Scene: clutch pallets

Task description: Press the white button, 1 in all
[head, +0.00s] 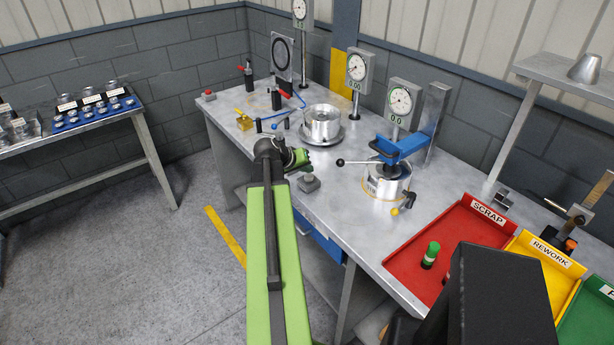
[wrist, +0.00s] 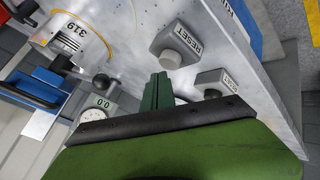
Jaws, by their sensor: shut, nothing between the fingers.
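In the wrist view, a pale, whitish round button (wrist: 172,59) sits on a grey box labelled RESET (wrist: 185,45). A second grey box (wrist: 228,82) with a dark round button (wrist: 212,93) stands beside it; its label is hard to read. My gripper (wrist: 159,76) is shut and empty, its green fingertips just short of the pale button in the picture; I cannot tell whether they touch. In the head view my gripper (head: 302,157) is low over the bench's front edge, beside a grey button box (head: 309,185). The other box is not clear there.
Behind my gripper stands a round metal part (head: 322,122) on a plate. To the right are a blue clamp fixture (head: 402,147) over a metal cylinder (head: 383,190), and red (head: 400,265), yellow and green trays. A red button box (head: 208,95) stands at the bench's far left.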

